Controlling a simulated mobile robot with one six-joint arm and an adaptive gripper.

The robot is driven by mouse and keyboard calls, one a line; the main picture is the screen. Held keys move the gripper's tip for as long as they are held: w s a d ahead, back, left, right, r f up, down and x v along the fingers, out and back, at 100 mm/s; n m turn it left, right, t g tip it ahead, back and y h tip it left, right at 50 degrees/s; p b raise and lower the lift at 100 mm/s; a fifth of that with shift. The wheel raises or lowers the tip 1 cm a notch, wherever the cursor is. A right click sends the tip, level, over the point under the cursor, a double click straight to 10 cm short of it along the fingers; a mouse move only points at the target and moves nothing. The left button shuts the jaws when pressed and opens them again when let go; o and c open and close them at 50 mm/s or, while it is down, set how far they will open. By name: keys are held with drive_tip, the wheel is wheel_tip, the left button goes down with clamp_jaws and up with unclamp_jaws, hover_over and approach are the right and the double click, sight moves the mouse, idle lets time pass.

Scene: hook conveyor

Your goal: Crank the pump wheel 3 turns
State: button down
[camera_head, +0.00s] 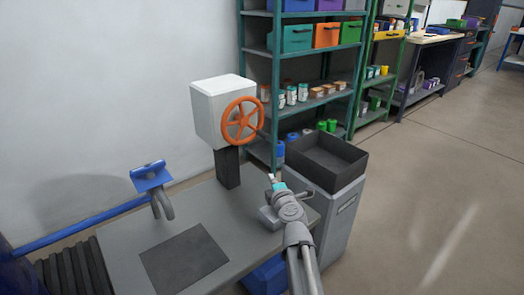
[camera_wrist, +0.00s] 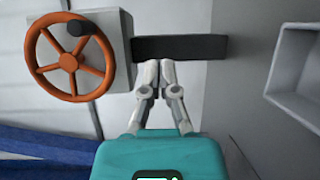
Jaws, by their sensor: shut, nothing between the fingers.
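The orange pump wheel (camera_head: 242,120) is mounted on the face of a white box (camera_head: 215,110) that stands on a black post (camera_head: 228,168) at the back of the grey table. In the wrist view the wheel (camera_wrist: 69,62) is at the left, with a dark crank knob (camera_wrist: 79,28) near its upper rim. My gripper (camera_head: 271,177) is below and to the right of the wheel in the head view, apart from it. In the wrist view my gripper (camera_wrist: 161,66) is shut and empty, its tips in front of the post, right of the wheel.
A dark open bin (camera_head: 325,162) on a grey cabinet stands right of my arm. A blue bracket with a grey hook (camera_head: 155,185) is over the table's left side. A dark mat (camera_head: 184,262) lies on the table (camera_head: 125,232). Shelves (camera_head: 250,60) stand behind.

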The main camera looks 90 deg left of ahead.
drive_tip(key=s+d+r+t+y+b, duration=0.3)
drive_tip(key=s+t+y, duration=0.2)
drive_tip(key=s, duration=0.2)
drive_tip(key=shift+s+d+r+t+b, duration=0.15)
drive_tip(key=shift+s+d+t+b, duration=0.1)
drive_tip(key=shift+t+b, duration=0.1)
drive_tip(key=shift+a, duration=0.1)
drive_tip(key=p, duration=0.4)
approach(256, 134)
drive_tip(key=s+a, duration=0.1)
drive_tip(key=a, duration=0.2)
drive_tip(key=shift+w+a+r+p, duration=0.3)
drive_tip(key=shift+w+a+r, duration=0.3)
drive_tip(key=shift+w+r, duration=0.1)
drive_tip(key=shift+w+a+r+p, duration=0.3)
drive_tip(key=shift+w+a, duration=0.15)
drive_tip(key=shift+w, duration=0.2)
drive_tip(key=shift+s, duration=0.2)
